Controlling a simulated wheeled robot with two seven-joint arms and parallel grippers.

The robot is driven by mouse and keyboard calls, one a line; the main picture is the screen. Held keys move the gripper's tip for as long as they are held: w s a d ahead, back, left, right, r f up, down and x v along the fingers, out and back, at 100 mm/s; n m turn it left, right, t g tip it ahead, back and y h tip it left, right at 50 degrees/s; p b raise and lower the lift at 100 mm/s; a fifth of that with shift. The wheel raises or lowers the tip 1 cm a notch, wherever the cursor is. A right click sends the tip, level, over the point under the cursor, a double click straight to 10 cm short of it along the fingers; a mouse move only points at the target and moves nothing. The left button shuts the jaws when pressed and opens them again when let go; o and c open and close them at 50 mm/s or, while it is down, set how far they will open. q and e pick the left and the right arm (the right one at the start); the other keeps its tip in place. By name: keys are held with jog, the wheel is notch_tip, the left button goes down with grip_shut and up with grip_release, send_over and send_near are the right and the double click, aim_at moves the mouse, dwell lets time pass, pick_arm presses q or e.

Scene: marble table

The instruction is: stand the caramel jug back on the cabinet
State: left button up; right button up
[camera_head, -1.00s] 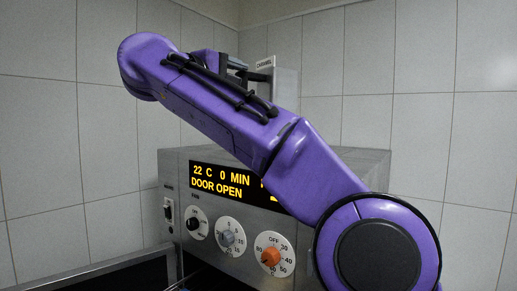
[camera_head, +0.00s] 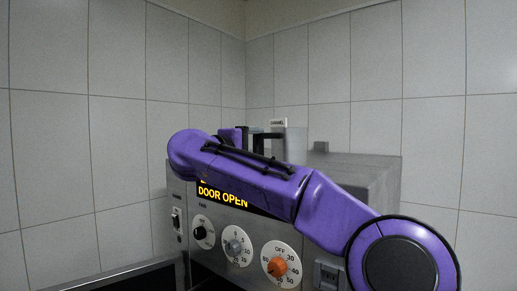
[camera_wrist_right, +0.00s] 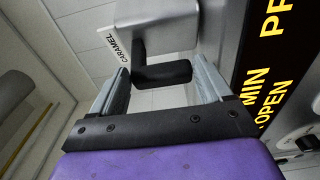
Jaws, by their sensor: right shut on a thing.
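The caramel jug (camera_head: 297,143) is a grey vessel with a white CARAMEL label, upright at the cabinet's top in the head view. Its lower part is hidden behind my right arm, so I cannot tell whether it touches the cabinet. My right gripper (camera_head: 252,143) is shut on the jug's black handle, which shows between the fingers in the wrist view (camera_wrist_right: 163,74). The jug body (camera_wrist_right: 168,32) is just beyond the fingertips there. The cabinet (camera_head: 365,172) is a grey metal box with an amber DOOR OPEN display and several dials. My left gripper is not in view.
A small dark block (camera_head: 321,146) stands on the cabinet top, right of the jug. Tiled walls meet in a corner behind. A dark panel (camera_head: 140,279) juts out at the lower left. The cabinet top's right part is clear.

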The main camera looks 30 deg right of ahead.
jog(key=o, duration=1.2)
jog(key=shift+w+a+f, duration=0.25)
jog(key=shift+w, duration=0.15)
jog(key=shift+c, duration=0.2)
jog(key=shift+o, duration=1.4)
jog(key=shift+w, duration=0.3)
jog(key=shift+s+d+r, duration=0.1)
jog(key=shift+s+d, duration=0.2)
jog(key=shift+s, duration=0.3)
jog(key=shift+r, duration=0.15)
jog(key=shift+a, duration=0.3)
jog(key=b+v, duration=0.1)
jog(key=v, duration=0.1)
jog(key=f+b+v, duration=0.1)
jog(key=v, duration=0.1)
jog(key=shift+w, duration=0.2)
pick_arm(q)
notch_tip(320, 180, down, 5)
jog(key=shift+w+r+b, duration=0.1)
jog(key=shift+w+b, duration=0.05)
jog(key=shift+b, duration=1.05)
pick_arm(e)
jog(key=v, duration=0.7)
jog(key=shift+s+a+r, duration=0.25)
jog(key=shift+r, duration=0.2)
